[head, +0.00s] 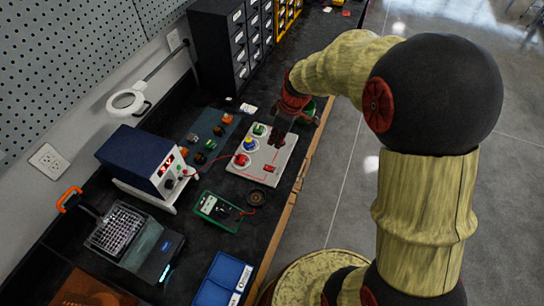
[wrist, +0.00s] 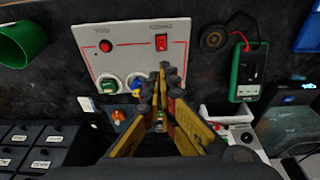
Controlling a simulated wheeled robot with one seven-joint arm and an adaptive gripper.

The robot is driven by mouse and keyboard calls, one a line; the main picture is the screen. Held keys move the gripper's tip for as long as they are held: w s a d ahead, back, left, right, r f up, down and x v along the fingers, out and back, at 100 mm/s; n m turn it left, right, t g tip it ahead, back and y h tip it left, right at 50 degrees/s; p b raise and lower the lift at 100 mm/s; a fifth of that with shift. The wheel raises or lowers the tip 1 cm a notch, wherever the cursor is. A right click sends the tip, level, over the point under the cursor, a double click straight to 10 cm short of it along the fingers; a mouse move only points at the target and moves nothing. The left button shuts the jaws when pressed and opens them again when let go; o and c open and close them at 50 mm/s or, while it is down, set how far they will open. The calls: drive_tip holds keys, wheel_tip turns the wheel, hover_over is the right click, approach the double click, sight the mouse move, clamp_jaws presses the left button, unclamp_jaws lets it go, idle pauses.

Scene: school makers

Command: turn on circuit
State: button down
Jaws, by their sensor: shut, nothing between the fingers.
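The circuit board (head: 262,168) is a pale panel on the dark bench, with coloured round parts along its left side and thin red lines. It also shows in the wrist view (wrist: 130,62). A red rocker switch (wrist: 161,42) sits under a label, with a round red part (wrist: 106,46) to its left. The switch also shows in the head view (head: 270,169). My gripper (wrist: 164,72) is shut and empty over the board, its tips just below the switch in the wrist view. In the head view my gripper (head: 278,138) is over the board's far part. Contact cannot be told.
A green-cased meter (head: 217,211) and a dark round thing (head: 256,197) lie near the board. A blue power supply (head: 140,160) stands left. A mat with several coloured parts (head: 208,137) lies beyond it. Dark drawers (head: 230,40) stand at the back.

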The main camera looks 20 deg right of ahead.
drive_tip(key=b, duration=0.4)
approach(269, 167)
drive_tip(key=x, duration=0.5)
drive_tip(key=shift+w+a, duration=0.25)
drive_tip(key=shift+f, duration=0.55)
drive_tip(key=shift+d+f, duration=0.1)
